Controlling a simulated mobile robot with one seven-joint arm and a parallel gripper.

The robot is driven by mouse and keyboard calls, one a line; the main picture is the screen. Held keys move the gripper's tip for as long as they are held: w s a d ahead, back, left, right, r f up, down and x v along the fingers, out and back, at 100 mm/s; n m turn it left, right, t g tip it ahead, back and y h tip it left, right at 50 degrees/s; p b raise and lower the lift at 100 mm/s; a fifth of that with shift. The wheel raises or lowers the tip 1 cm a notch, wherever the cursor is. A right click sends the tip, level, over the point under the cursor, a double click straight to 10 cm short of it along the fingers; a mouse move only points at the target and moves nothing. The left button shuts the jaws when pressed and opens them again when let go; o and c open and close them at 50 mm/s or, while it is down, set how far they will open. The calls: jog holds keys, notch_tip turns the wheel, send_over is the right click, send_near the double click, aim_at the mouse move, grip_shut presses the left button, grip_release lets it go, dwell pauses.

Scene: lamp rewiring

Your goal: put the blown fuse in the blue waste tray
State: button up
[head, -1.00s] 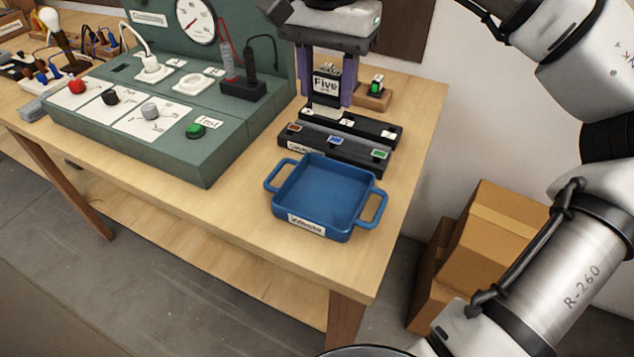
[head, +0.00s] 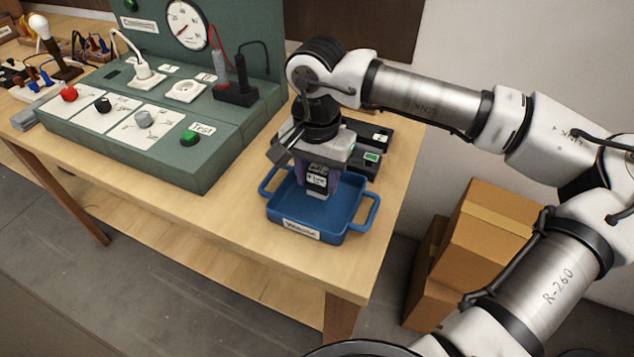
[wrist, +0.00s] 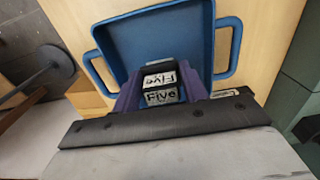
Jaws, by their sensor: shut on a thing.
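My gripper (head: 316,188) is shut on a small block labelled "Five" (head: 317,180), which I take to be the fuse. The block has a dark and white face and a pale lower end. In the wrist view the block (wrist: 161,97) sits between the purple fingers. The blue waste tray (head: 283,207) stands near the front right of the bench, with a handle on each side. The gripper and block are over the tray, inside its outline. I cannot tell whether the block touches the tray floor. The tray also shows in the wrist view (wrist: 160,40).
Behind the tray is a dark rack with a green-marked slot (head: 372,157), partly hidden by my gripper. The green test panel (head: 150,150) with knobs and sockets stands to the left. Cardboard boxes (head: 480,240) are on the floor at right. The bench front is clear.

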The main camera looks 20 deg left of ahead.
aim_at(317, 185)
jog(key=shift+f, duration=1.4)
jog(key=shift+f, duration=0.2)
jog(key=o, duration=1)
jog(key=shift+r, duration=0.1)
jog(key=shift+r, duration=0.25)
notch_tip(317, 185, up, 12)
jog(key=shift+f+b, duration=0.1)
jog(key=shift+b, duration=0.85)
